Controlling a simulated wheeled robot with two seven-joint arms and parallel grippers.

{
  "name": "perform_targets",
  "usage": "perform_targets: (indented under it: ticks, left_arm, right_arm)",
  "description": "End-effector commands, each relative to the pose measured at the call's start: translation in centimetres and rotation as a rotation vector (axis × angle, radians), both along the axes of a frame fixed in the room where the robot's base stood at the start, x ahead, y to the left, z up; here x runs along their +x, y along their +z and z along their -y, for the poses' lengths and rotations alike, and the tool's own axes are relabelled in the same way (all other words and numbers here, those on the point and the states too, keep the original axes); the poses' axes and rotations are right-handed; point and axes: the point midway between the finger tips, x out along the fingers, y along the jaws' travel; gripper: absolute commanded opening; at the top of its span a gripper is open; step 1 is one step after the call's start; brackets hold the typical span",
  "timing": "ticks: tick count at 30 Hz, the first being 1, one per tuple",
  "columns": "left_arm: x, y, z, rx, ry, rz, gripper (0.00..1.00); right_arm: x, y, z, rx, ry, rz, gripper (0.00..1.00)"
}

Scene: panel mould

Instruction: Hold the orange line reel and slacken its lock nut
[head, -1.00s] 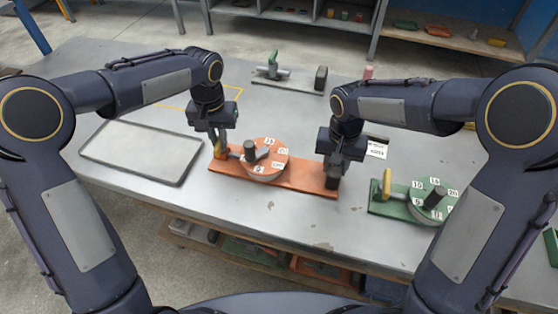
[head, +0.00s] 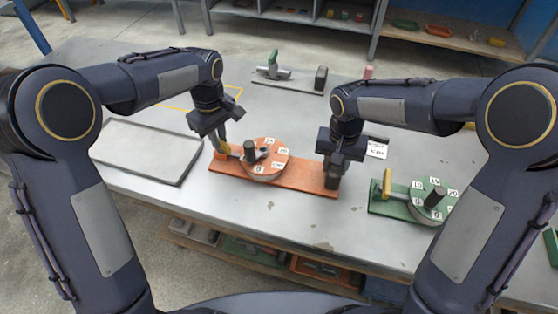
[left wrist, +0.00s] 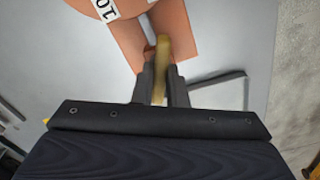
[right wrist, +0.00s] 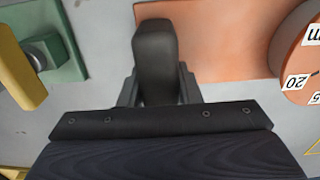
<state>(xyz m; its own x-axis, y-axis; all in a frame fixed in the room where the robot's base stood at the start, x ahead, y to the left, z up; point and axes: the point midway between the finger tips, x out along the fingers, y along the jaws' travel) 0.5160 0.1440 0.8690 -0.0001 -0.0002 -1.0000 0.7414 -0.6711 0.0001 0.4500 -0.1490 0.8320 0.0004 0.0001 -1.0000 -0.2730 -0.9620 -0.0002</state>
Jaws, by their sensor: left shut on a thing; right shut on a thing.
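The orange line reel (head: 300,183) lies on the table, a flat orange base with a round numbered drum (head: 268,166) and a dark knob on top. Its base also shows in the right wrist view (right wrist: 225,40). My left gripper (head: 222,146) is shut on the yellow handle at the reel's left end, which looks like the lock nut's grip; the yellow handle (left wrist: 162,50) shows between the fingers in the left wrist view. My right gripper (head: 333,178) is shut on the dark block (right wrist: 155,55) at the base's right end. The nut's thread is hidden.
A green reel (head: 385,208) of similar shape stands close to the right of my right gripper. An empty grey tray (head: 135,165) lies to the left. Another green-handled device (head: 272,68) and a dark block (head: 321,78) stand at the back. The table front is clear.

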Motion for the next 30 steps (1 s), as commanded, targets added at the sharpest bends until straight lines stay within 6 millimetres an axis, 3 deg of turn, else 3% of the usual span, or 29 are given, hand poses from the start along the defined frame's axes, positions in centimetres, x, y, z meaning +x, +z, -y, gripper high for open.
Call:
perform_targets:
  ticks: [18, 30]
  left_arm:
    - [0.02, 0.01, 0.06, 0.001, 0.560, 0.001, 0.00]
    - [0.02, 0.03, 0.10, -0.002, 0.767, 0.001, 0.00]
  right_arm:
    - [0.00, 0.03, -0.04, 0.001, 0.000, 0.000, 0.00]
    - [-0.01, 0.04, -0.05, 0.001, 0.001, 0.000, 0.00]
